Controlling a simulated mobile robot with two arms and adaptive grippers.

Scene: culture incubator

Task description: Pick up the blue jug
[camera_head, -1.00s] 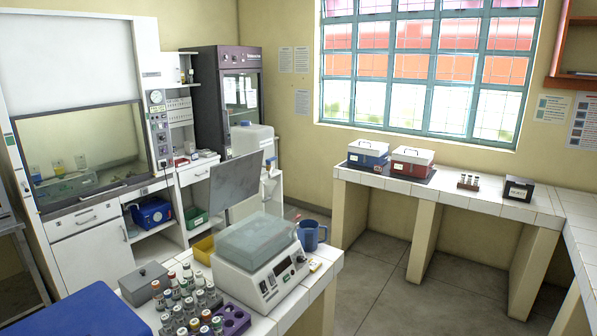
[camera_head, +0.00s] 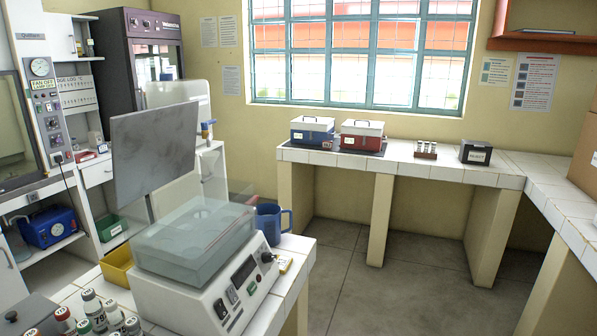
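The blue jug (camera_head: 270,222) stands upright on the tiled bench, just behind and to the right of the white lab device with a clear lid. Its handle points to the right. The device hides part of its left side and its base. Neither of my grippers shows in this view.
The white device (camera_head: 216,299) and the grey panel (camera_head: 155,150) stand to the left of the jug. A yellow bin (camera_head: 117,268) and several capped bottles (camera_head: 93,308) are at the lower left. Open floor (camera_head: 400,296) lies to the right, before a wall bench (camera_head: 450,170) with boxes.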

